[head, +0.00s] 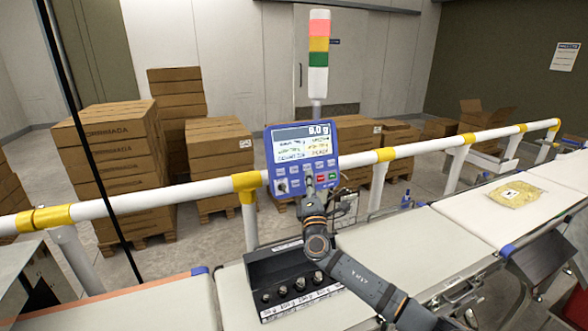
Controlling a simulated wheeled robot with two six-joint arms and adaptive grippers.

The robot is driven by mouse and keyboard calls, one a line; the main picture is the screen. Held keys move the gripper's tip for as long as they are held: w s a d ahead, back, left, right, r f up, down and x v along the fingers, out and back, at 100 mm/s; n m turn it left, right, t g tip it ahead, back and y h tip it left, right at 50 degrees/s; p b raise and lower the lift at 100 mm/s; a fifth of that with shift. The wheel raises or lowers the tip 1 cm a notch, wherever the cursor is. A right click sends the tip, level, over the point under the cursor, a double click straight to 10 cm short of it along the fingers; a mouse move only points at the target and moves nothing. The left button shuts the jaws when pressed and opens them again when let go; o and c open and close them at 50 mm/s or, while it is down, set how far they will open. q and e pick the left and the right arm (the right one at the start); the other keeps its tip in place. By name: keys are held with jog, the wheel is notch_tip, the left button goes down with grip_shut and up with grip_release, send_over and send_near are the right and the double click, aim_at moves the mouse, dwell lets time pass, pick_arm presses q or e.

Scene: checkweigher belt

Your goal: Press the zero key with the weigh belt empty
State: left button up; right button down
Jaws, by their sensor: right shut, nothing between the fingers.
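A blue weighing terminal (303,157) stands on the white rail, with a lit display and a keypad of several small keys, one red and one green. The middle belt (415,245) carries no packet. A yellow packet (515,194) lies on the right belt (470,211). My left gripper is not in view.
A black holder (258,264) with several weights stands at the middle belt, left of my right arm. The left belt (150,308) looks bare. A white rail (420,149) with yellow joints runs behind the belts. Stacked cartons (112,165) and a light tower (318,60) stand behind it.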

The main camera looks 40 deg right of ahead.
jog(key=b, duration=0.6)
send_near(294, 169)
jog(key=w+d+r, duration=0.2)
jog(key=d+r, duration=0.2)
jog(key=shift+w+r+b, duration=0.1)
jog(key=shift+w+b, duration=0.35)
jog(key=shift+b, duration=0.15)
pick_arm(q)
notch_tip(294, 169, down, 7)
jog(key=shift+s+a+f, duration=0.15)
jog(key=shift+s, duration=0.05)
pick_arm(e)
jog(key=shift+w+r, duration=0.1)
jog(key=shift+w, duration=0.05)
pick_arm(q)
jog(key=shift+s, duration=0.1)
pick_arm(e)
jog(key=shift+w+b, duration=0.15)
jog(key=shift+b, duration=0.35)
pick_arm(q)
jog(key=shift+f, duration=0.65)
pick_arm(e)
jog(key=shift+w+d, duration=0.1)
jog(key=shift+w, duration=0.15)
